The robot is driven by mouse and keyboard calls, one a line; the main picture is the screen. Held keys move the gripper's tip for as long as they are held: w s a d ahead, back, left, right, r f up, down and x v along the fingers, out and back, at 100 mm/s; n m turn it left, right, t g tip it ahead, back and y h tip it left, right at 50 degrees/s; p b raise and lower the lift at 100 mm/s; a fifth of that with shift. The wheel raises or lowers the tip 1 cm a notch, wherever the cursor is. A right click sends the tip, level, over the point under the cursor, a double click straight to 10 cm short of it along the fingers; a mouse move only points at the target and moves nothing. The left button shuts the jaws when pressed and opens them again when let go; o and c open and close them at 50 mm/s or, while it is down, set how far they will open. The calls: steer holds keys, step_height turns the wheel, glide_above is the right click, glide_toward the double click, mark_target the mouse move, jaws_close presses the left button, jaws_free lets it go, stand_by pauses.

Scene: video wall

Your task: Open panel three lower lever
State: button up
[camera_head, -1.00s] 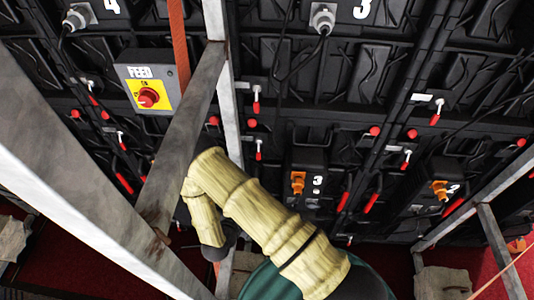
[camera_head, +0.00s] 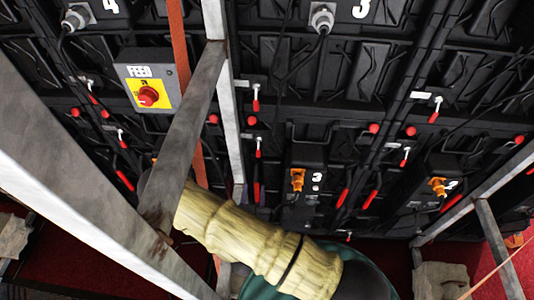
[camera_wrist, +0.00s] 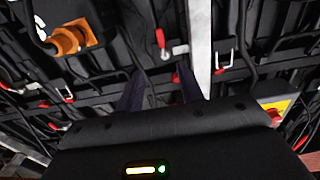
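The panel three lower lever (camera_head: 258,147) has a red handle hanging from a pale pivot, just right of the upright metal post in the head view. Its red handle (camera_wrist: 161,40) also shows in the wrist view, ahead of and between my fingertips. My gripper (camera_wrist: 160,75) is open, with two dark fingers apart and nothing seen between them. In the head view my gripper (camera_head: 248,190) is below the lever, with its body mostly hidden behind my arm and a metal beam. I see no contact with the lever.
The upper red lever (camera_head: 256,97) and a red knob (camera_head: 251,121) are close by. The metal post (camera_head: 226,120) stands just left of the lever, and a slanted beam (camera_head: 188,130) crosses in front. An orange connector (camera_head: 297,180) is at right; the FEED box (camera_head: 148,84) is at left.

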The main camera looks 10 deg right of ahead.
mark_target(259, 154)
steer(key=w+d, duration=0.1)
steer(key=w, duration=0.4)
steer(key=w+d, duration=0.1)
steer(key=w, duration=0.4)
steer(key=w+d, duration=0.1)
steer(key=w, duration=0.4)
steer(key=shift+w, duration=0.35)
